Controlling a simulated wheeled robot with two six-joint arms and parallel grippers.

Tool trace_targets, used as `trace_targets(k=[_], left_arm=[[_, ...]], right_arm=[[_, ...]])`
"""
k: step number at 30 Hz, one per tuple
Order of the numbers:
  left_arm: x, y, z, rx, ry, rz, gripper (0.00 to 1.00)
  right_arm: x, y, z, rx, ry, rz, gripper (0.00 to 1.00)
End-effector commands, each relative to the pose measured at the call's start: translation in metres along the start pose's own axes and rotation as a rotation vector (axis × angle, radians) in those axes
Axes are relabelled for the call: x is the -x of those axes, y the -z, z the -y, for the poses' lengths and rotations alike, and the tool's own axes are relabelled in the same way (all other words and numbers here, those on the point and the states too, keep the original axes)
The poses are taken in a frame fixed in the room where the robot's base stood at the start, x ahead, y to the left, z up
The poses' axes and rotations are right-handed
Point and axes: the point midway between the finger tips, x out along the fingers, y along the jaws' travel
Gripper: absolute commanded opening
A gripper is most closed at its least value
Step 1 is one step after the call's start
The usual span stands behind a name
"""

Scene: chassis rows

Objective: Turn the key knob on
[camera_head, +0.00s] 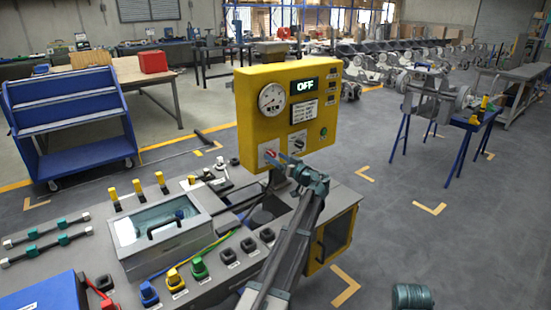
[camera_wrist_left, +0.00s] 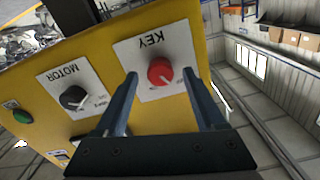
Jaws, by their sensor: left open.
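The yellow control box (camera_head: 290,105) stands upright on the bench, with a display reading OFF (camera_head: 305,86). Its red key knob (camera_wrist_left: 160,71) sits on a white plate marked KEY, upside down in the left wrist view. In the head view the knob (camera_head: 271,154) is partly covered by my left gripper (camera_head: 279,161). My left gripper is open, its two fingers (camera_wrist_left: 160,76) on either side of the red knob. I cannot tell whether the fingers touch it. My right gripper is not in view.
The motor knob (camera_wrist_left: 74,97) and a green button (camera_wrist_left: 22,116) are beside the key knob. A round gauge (camera_head: 271,99) is above it. The bench (camera_head: 225,237) holds several coloured connectors and a glass-topped case (camera_head: 158,222). Open floor (camera_head: 400,240) lies to the right.

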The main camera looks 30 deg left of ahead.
Motion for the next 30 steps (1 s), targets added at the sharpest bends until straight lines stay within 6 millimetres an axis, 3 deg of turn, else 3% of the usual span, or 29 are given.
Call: trace_targets(k=[13,24,30], left_arm=[[-0.0081,-0.0002,0.0006,0.000,0.001,0.000,0.70],[-0.0078,-0.0001,0.0005,0.000,0.001,0.000,0.03],[-0.0077,-0.0002,0.0005,-0.003,0.001,0.000,0.00]], right_arm=[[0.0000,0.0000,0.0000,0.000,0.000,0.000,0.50],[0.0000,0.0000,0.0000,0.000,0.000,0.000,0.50],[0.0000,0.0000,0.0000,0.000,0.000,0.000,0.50]])
